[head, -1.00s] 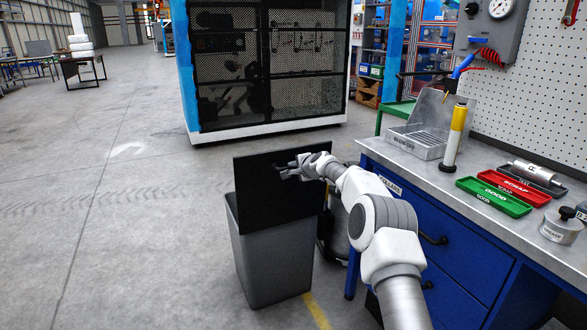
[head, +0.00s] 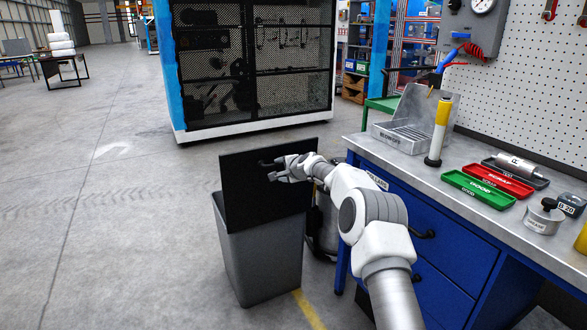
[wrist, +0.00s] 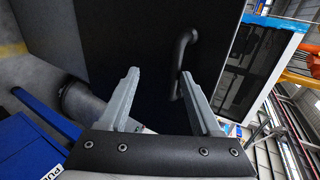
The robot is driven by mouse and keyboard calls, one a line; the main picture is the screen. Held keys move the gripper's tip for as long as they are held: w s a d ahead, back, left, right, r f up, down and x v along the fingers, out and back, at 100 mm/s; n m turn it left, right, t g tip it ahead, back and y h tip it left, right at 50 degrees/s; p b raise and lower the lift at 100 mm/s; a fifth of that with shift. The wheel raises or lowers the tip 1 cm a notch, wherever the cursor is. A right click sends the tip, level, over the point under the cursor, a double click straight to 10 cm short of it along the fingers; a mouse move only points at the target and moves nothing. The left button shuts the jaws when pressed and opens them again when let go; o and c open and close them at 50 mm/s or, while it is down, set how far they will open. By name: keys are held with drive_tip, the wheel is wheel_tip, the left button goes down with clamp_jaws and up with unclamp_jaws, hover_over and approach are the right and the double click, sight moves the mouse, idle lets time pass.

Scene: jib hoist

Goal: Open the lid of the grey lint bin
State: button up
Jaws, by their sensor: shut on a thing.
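The grey lint bin (head: 262,262) stands on the floor left of the workbench. Its black lid (head: 245,195) is raised and stands steeply above the bin's opening. It also fills much of the wrist view (wrist: 125,35). The lid's dark curved handle (wrist: 185,58) shows in the wrist view, and part of it in the head view (head: 264,163). The inside of the bin is hidden.
The workbench (head: 405,175) with blue drawers (head: 440,235) is close to the right of my arm. A dark cylindrical container (head: 322,225) stands between bin and bench. A large caged machine (head: 255,65) stands behind. The floor to the left is clear.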

drive_tip(key=v, duration=1.7)
drive_tip(key=shift+a, duration=0.15)
drive_tip(key=s+a+r+n+g+h+p, duration=0.1)
drive_tip(key=s+a+r+n+g, duration=0.3)
drive_tip(key=s, duration=0.7)
drive_tip(key=s+r+n+t+h+p, duration=0.1)
drive_tip(key=s+r+n, duration=0.3)
drive_tip(key=s, duration=0.7)
drive_tip(key=s+d+f+n+g+h, duration=0.1)
drive_tip(key=s+d+n, duration=0.15)
drive_tip(key=s, duration=0.65)
drive_tip(key=s+d+f+n+g+h+b, duration=0.1)
drive_tip(key=s+d, duration=0.3)
drive_tip(key=s, duration=0.5)
drive_tip(key=s+d+f+n+g+h, duration=0.1)
drive_tip(key=s+d+f+n, duration=0.15)
drive_tip(key=s, duration=0.65)
wheel_tip(320, 180, up, 26)
drive_tip(key=p, duration=2.5)
drive_tip(key=shift+d+m, duration=0.3)
drive_tip(key=shift+d, duration=0.05)
